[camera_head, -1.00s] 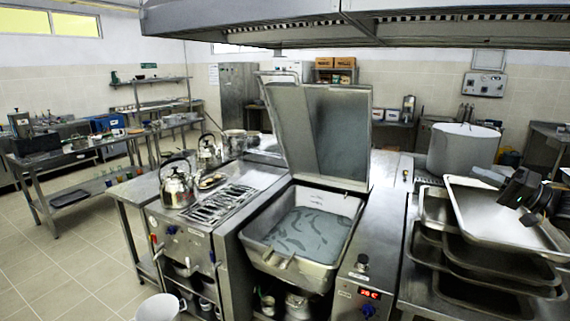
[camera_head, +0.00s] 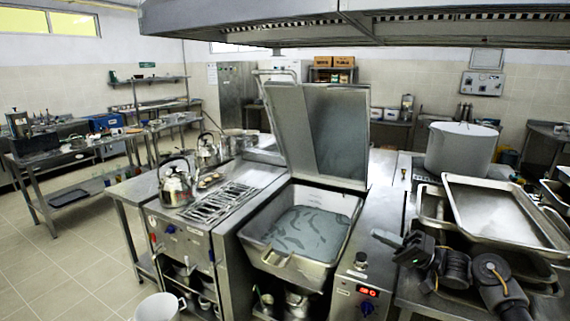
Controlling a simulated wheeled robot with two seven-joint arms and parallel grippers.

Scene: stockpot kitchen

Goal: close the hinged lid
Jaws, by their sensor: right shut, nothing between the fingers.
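The hinged lid (camera_head: 341,135) is a large grey metal panel standing open and nearly upright at the back of the square cooking basin. The basin (camera_head: 345,204) below it is open, with a greyish, streaked floor inside. My right gripper (camera_head: 382,238) is black, comes in from the right and points left. It is shut and empty, over the counter to the right of the basin, apart from the lid. My left gripper is not in view.
A stove with a kettle (camera_head: 176,186) stands left of the basin. Metal trays (camera_head: 500,214) and a large pot (camera_head: 460,148) are on the right counter by my arm. An extractor hood (camera_head: 360,22) hangs overhead. A control panel with a red display (camera_head: 368,292) is at the basin's right.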

